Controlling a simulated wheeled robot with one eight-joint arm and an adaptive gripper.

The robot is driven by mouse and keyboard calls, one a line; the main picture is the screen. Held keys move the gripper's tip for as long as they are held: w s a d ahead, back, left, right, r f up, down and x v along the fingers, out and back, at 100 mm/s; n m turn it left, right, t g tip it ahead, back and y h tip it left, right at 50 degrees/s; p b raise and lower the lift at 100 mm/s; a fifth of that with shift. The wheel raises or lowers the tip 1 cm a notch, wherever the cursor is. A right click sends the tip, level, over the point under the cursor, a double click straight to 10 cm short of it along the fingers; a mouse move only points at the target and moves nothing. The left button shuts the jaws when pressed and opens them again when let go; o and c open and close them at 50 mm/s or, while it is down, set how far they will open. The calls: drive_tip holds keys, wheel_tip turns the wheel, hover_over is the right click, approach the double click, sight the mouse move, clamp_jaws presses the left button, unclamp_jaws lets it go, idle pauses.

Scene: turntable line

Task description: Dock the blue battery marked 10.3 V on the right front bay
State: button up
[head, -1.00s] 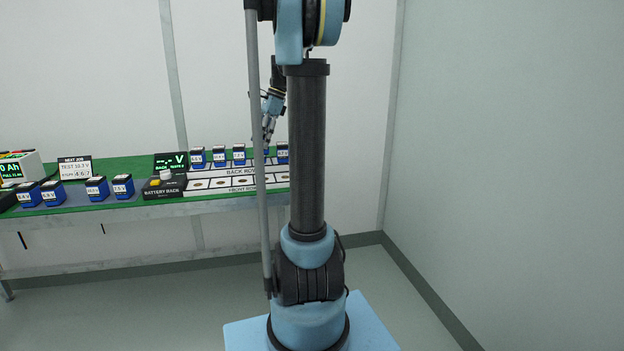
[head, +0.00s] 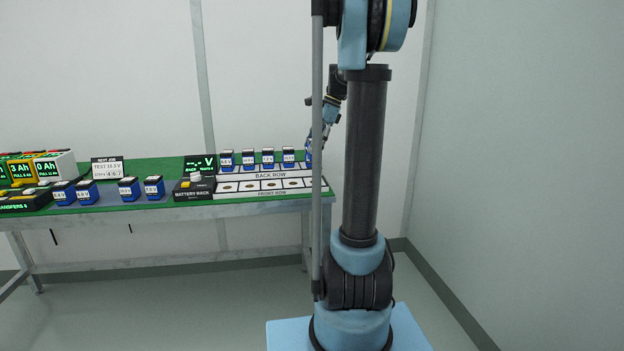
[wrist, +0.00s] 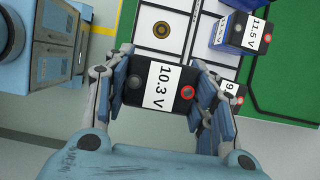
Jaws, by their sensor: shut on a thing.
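My gripper (wrist: 161,88) is shut on the battery marked 10.3 V (wrist: 157,86), with one finger on each side of it. In the wrist view the battery's dark top faces the camera and covers what lies directly beneath, so its height over the rack is unclear. In the head view my gripper (head: 323,130) is at the right end of the rack, partly hidden by my arm. The front row (head: 260,194) shows empty white bays with round contacts; one bare bay shows in the wrist view (wrist: 175,28).
Blue batteries stand in the back row, including one marked 11.5 V (wrist: 245,32) and one partly hidden by my finger (wrist: 232,92). Left are the rack display (head: 200,163), several more batteries (head: 129,189) and a job sign (head: 107,168). Open floor lies before the table.

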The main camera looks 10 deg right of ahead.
drive_tip(key=shift+f, duration=4.35)
drive_tip(key=o, duration=1.2)
drive_tip(key=shift+c, duration=0.2)
